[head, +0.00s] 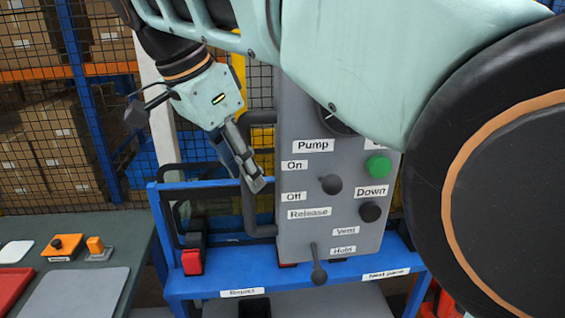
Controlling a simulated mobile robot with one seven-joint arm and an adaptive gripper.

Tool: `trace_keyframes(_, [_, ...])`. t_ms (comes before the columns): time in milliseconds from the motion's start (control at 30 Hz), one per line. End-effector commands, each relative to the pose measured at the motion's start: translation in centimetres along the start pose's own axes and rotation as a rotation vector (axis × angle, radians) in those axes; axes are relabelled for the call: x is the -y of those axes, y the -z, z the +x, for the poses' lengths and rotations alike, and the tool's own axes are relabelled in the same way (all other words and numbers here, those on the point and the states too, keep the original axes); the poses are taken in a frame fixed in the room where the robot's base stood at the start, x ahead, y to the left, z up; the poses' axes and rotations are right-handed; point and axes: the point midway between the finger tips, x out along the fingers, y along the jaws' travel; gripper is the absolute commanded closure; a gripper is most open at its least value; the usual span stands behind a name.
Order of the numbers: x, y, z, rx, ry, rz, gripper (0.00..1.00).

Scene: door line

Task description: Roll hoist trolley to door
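A grey control panel (300,215) stands upright in the middle of the head view, with a blue frame (330,278) below and behind it. It appears to be part of the hoist trolley. It has labels such as Pump, On, Off, Release, Vent and Hold, a green button (377,166), dark knobs and a lever (318,265). A dark handle (248,215) sticks out from its left side. My gripper (257,184) points down and right, its tips overlapping the handle's upright bar. I cannot tell whether its fingers close around the bar. I see no clear door.
A dark green table (118,228) at lower left holds a grey plate (75,293), an orange box (62,247) and a red tray (12,285). Behind stand mesh fencing and shelves of cartons (45,150). My arm hides the upper right.

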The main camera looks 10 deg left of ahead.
Motion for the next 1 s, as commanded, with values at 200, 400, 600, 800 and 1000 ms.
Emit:
trace_keyframes(200, [-0.1, 0.1, 1.8, 0.0, -0.002, 0.001, 0.67])
trace_keyframes(400, [0.0, 0.1, 2.0, 0.0, 0.0, 0.001, 0.67])
trace_keyframes(600, [0.0, 0.0, 2.0, 0.0, 0.0, 0.0, 0.77])
trace_keyframes(800, [0.0, 0.0, 1.9, 0.0, 0.0, 0.0, 0.99])
trace_keyframes(1000, [0.0, 0.0, 1.9, 0.0, 0.0, 0.0, 1.0])
